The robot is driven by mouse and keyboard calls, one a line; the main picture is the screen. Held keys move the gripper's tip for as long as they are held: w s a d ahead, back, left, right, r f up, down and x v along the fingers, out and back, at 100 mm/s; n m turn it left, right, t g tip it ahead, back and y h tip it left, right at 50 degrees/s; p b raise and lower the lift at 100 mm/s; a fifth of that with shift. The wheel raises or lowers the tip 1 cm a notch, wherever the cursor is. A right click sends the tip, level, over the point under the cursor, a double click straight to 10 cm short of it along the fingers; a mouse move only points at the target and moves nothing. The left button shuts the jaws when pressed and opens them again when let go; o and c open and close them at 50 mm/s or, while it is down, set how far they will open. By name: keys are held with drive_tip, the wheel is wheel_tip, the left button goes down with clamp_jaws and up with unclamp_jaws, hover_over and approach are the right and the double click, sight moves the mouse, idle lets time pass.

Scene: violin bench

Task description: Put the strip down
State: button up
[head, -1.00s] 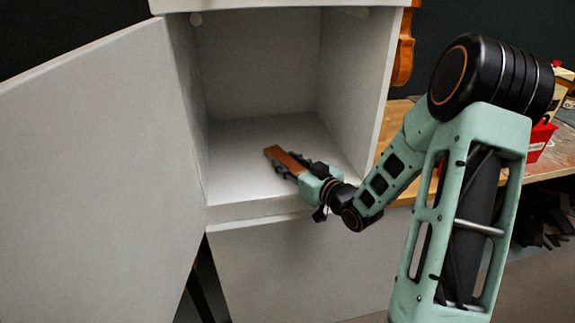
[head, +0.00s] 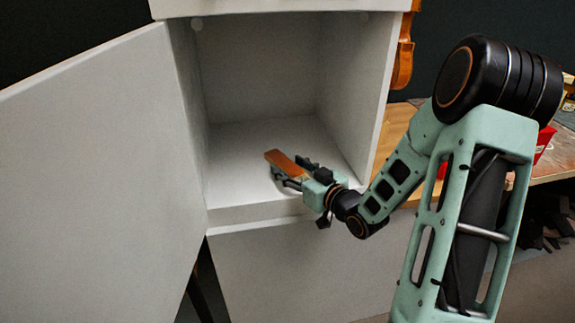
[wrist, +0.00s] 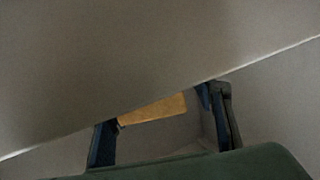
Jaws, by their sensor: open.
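The strip (head: 287,164) is a short orange-brown wooden piece. It lies on the white floor of the open cabinet compartment (head: 235,181), slanting from back left to front right. My gripper (head: 290,171) is open at the strip's near end, with one finger on each side. In the wrist view part of the strip (wrist: 153,111) shows between the two spread fingers, with a gap on the right. A grey surface cuts off its far part there. Whether a finger still touches the strip cannot be told.
The cabinet door (head: 95,170) stands wide open on the left. The compartment's right wall (head: 352,95) rises close to my gripper. The compartment floor is otherwise clear. A wooden bench (head: 545,163) with a red bin (head: 544,142) is on the right, and part of a violin (head: 403,62) hangs behind.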

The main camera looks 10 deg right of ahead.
drive_tip(key=p+v, duration=0.1)
drive_tip(key=v, duration=0.9)
drive_tip(key=shift+s+d, duration=0.15)
drive_tip(key=shift+s, duration=0.1)
